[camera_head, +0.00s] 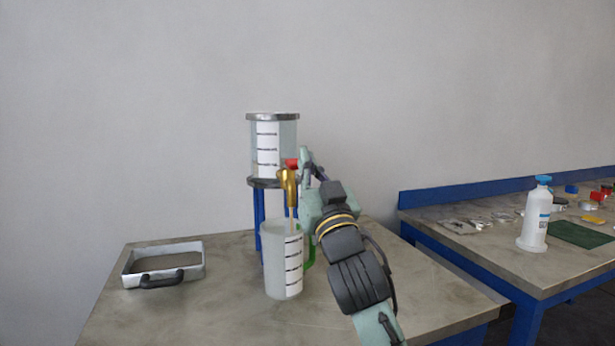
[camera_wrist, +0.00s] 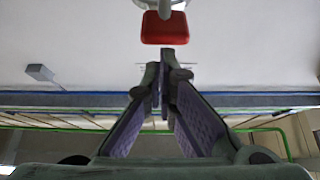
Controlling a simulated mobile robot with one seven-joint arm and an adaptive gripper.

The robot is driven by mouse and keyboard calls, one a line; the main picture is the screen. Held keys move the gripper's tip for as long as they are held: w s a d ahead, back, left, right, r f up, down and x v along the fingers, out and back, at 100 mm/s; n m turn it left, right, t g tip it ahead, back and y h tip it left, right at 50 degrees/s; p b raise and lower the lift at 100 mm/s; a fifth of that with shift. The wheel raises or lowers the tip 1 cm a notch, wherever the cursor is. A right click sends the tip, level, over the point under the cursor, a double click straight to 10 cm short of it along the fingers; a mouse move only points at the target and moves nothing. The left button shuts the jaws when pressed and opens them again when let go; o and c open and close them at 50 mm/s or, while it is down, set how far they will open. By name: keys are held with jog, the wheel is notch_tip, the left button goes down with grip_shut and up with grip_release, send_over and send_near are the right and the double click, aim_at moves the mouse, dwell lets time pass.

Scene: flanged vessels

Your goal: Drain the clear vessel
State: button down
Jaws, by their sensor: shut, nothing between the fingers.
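The clear vessel (camera_head: 287,144), with a scale strip and dark flanges, stands upright on a stand with blue legs (camera_head: 259,213). A brass valve (camera_head: 287,181) with a red handle (camera_head: 291,163) sits below it at the front. A thin yellowish line runs down from the valve toward the jug; I cannot tell whether it is spout or liquid. A clear graduated jug (camera_head: 274,262) with a green handle stands below the valve. My gripper (camera_head: 306,156) is shut and empty beside the red handle. In the wrist view the handle (camera_wrist: 164,28) lies just beyond my fingertips (camera_wrist: 164,76). The liquid levels are unclear.
A grey tray (camera_head: 193,247) with a black handle lies at the left of the bench (camera_head: 210,318). On the blue-edged table (camera_head: 459,243) at right stand a white bottle (camera_head: 534,222) and several small parts. A wall is behind; the bench's left front is clear.

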jog(key=shift+s+d+f+t+y+b, duration=0.15)
jog(key=shift+f+t+b, duration=0.25)
jog(key=shift+f+b, duration=0.6)
jog(key=shift+a+f+t+y+b, duration=0.15)
jog(key=shift+f+t+b, duration=0.25)
jog(key=shift+f+b, duration=0.55)
jog(key=shift+r, duration=0.1)
dwell(6.0)
